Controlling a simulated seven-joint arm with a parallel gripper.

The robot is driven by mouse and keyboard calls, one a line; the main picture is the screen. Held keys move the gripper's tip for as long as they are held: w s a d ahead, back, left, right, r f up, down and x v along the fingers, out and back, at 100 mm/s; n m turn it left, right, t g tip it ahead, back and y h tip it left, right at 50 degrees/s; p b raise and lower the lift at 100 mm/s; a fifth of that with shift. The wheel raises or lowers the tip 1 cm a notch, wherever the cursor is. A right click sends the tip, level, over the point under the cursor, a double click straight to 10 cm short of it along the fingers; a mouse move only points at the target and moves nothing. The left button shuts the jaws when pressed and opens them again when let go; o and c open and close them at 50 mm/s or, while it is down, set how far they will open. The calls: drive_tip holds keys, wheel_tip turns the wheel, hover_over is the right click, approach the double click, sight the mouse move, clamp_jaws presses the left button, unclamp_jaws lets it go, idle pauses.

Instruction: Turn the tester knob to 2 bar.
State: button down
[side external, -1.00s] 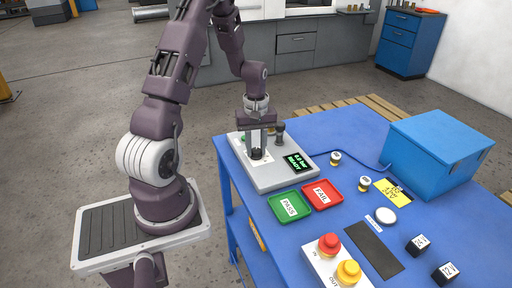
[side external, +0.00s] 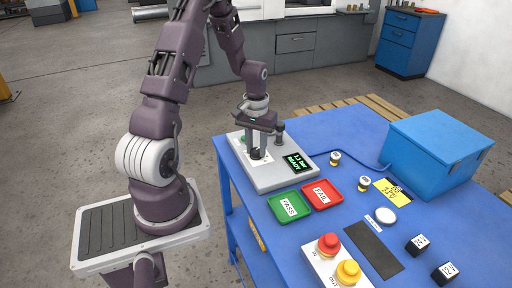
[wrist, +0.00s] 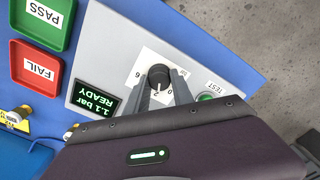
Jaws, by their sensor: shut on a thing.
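The tester (side external: 277,176) is a grey box on the blue table, with a small display (side external: 297,162) and a black knob. In the wrist view the display (wrist: 95,99) reads 1.1 bar READY. The black knob (wrist: 159,74) sits on a white dial plate (wrist: 150,62) with the figures 0, 2 and 6 visible. My gripper (wrist: 161,82) is shut on the knob, one finger on each side. In the side external view my gripper (side external: 257,146) points down over the knob, which its fingers partly hide. The exact pointer direction is hard to tell.
A green TEST button (wrist: 205,98) is close beside the gripper. The green PASS tray (side external: 289,206) and red FAIL tray (side external: 322,194) lie in front of the tester. Two small valves (side external: 335,158) stand to its right, with a blue box (side external: 435,155) beyond.

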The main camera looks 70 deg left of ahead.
sight(256, 150)
drive_tip(key=shift+m, duration=0.4)
drive_tip(key=c, duration=1.1)
unclamp_jaws()
wheel_tip(256, 150, up, 7)
drive_tip(key=shift+r, duration=0.1)
